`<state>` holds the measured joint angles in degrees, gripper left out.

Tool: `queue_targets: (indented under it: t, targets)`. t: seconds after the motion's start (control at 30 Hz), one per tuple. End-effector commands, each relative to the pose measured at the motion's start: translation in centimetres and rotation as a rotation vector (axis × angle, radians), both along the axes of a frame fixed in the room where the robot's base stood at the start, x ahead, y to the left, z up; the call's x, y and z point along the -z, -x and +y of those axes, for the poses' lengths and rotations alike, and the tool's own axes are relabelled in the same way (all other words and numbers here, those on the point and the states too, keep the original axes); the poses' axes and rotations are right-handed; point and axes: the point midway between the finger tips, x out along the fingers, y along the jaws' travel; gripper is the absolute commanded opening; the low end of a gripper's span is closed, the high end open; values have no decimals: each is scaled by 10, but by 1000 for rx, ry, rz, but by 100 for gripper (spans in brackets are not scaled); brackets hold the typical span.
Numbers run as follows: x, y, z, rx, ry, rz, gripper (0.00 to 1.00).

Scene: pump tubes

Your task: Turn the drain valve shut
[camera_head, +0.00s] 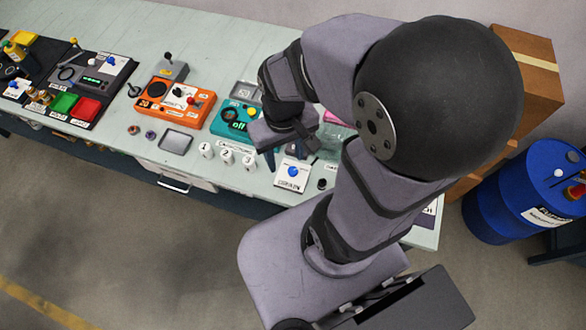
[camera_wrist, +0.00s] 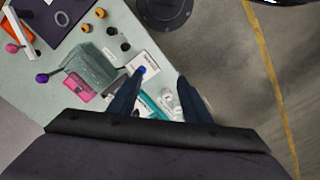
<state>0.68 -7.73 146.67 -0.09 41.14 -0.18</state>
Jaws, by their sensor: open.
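The drain valve is a blue knob (camera_head: 293,172) on a white plate labelled DRAIN (camera_head: 289,182), near the front edge of the bench. The blue knob also shows in the wrist view (camera_wrist: 142,70), at the tip of the left finger, which hides part of the plate (camera_wrist: 150,63). My gripper (camera_wrist: 161,80) is open, with nothing between its fingers. In the head view my gripper (camera_head: 287,158) points down just behind the drain plate. The knob lies outside the gap between the fingers in the wrist view. Whether the finger touches it I cannot tell.
White cups numbered 1 to 3 (camera_head: 227,157) stand left of the drain plate. A teal device (camera_head: 228,121) and an orange device (camera_head: 160,101) are further left. In the wrist view, a clear container (camera_wrist: 92,66) and a pink block (camera_wrist: 77,88) stand left of my gripper.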

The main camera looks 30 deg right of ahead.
Motion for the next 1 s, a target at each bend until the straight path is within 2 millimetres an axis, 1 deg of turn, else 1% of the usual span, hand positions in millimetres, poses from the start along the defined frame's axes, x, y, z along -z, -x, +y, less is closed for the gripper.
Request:
queue_targets:
  t: [0.03, 0.07, 0.17, 0.3, 0.4, 0.47, 0.5, 0.57, 0.6, 0.7, 0.73, 0.83, 1.0]
  targets:
    - [17, 2, -3, 12, 0, 13, 45]
    - [25, 4, -4, 20, 0, 24, 45]
    - [61, 14, -11, 54, -4, 81, 45]
    - [120, 23, -22, 113, -12, 176, 45]
    - [157, 21, -31, 153, -19, 222, 45]
    - [176, 14, -36, 168, -24, 231, 45]
    - [185, 7, -39, 169, -25, 226, 45]
    - [194, -8, -44, 159, -25, 204, 45]
    - [194, -23, -47, 139, -24, 171, 45]
    - [186, -63, -55, 76, -10, 55, 45]
    - [185, -70, -56, 58, -7, 33, 45]
    - [186, -77, -58, 11, -1, -1, 45]
    - [186, -78, -57, -9, -1, -3, 45]
